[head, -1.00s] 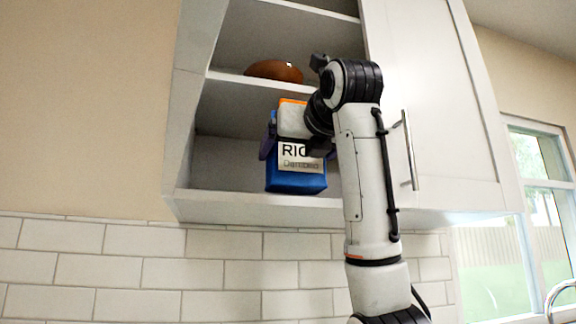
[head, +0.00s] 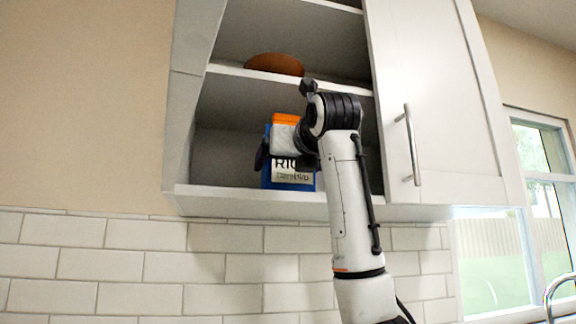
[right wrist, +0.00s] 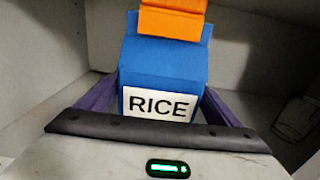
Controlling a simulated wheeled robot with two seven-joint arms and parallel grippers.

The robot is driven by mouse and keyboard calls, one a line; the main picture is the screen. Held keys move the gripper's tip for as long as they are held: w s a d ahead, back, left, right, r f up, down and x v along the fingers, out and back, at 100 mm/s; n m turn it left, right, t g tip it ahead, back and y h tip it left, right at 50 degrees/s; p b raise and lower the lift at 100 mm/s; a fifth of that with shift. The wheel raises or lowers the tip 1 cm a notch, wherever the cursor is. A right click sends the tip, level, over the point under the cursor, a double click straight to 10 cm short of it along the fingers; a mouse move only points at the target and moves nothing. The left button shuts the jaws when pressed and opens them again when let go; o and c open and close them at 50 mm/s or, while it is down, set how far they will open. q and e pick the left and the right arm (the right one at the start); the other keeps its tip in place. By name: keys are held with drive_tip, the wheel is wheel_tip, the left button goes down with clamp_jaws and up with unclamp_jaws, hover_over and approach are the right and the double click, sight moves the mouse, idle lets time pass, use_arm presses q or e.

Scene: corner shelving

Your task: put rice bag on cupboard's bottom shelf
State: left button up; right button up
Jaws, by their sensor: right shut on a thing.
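The rice bag (head: 291,178) is blue with an orange top and a white RICE label. It is upright inside the cupboard, over the bottom shelf (head: 235,197). I cannot tell whether its base touches the shelf, and my gripper and wrist hide part of it. In the right wrist view the bag (right wrist: 165,75) stands between the purple fingers of my right gripper (right wrist: 160,100), which is shut on it. My left gripper is not in view.
The shelf above (head: 330,84) holds a brown rounded object (head: 275,65). The cupboard door (head: 440,110) with its metal handle (head: 411,145) is to the right of my arm. In the right wrist view a faint glass-like object (right wrist: 298,118) is at the right. The bottom shelf's left part is clear.

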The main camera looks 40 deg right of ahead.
drive_tip(key=shift+s+r, duration=0.15)
drive_tip(key=shift+r, duration=0.05)
drive_tip(key=shift+f, duration=0.15)
drive_tip(key=o, duration=1.6)
drive_tip(key=shift+f, duration=0.1)
drive_tip(key=shift+o, duration=0.2)
drive_tip(key=shift+s+a, duration=0.2)
drive_tip(key=shift+s, duration=0.05)
drive_tip(key=b+v, duration=0.2)
drive_tip(key=v, duration=0.9)
drive_tip(key=shift+s+b, duration=0.2)
drive_tip(key=shift+b, duration=0.15)
